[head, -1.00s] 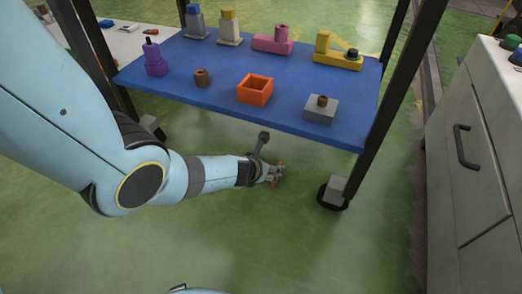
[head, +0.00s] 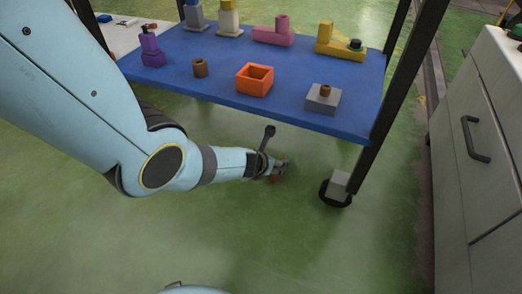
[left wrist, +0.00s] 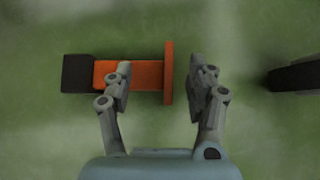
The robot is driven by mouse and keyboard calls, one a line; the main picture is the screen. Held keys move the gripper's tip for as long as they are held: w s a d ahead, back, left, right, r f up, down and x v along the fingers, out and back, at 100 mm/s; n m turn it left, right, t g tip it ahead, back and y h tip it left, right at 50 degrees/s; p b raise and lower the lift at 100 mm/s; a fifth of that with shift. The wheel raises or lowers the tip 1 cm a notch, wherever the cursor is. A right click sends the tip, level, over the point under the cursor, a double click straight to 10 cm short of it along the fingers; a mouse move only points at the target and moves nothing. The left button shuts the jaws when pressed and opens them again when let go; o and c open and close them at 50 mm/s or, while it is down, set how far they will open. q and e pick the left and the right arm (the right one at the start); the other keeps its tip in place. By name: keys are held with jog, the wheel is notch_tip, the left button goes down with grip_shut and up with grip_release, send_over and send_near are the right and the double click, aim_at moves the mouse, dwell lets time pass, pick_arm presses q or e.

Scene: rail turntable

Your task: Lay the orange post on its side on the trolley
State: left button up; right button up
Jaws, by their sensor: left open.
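The orange post (left wrist: 135,75) shows side-on in the left wrist view, with a wide orange flange at its right end and a dark block at its left end. It appears to lie on the green floor. My left gripper (left wrist: 160,80) is open, one finger over the post's shaft and the other just right of the flange; contact cannot be told. In the head view the left gripper (head: 279,168) is low beside the trolley, with only bits of orange showing around it. The trolley's blue top (head: 215,78) is above and behind it. My right gripper is not in view.
A caster (head: 336,189) and dark leg stand right of the gripper. A pale cabinet (head: 470,130) is at right.

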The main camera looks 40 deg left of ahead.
pick_arm(q)
jog(key=shift+c, duration=0.4)
grip_shut()
jog(key=shift+w, duration=0.1)
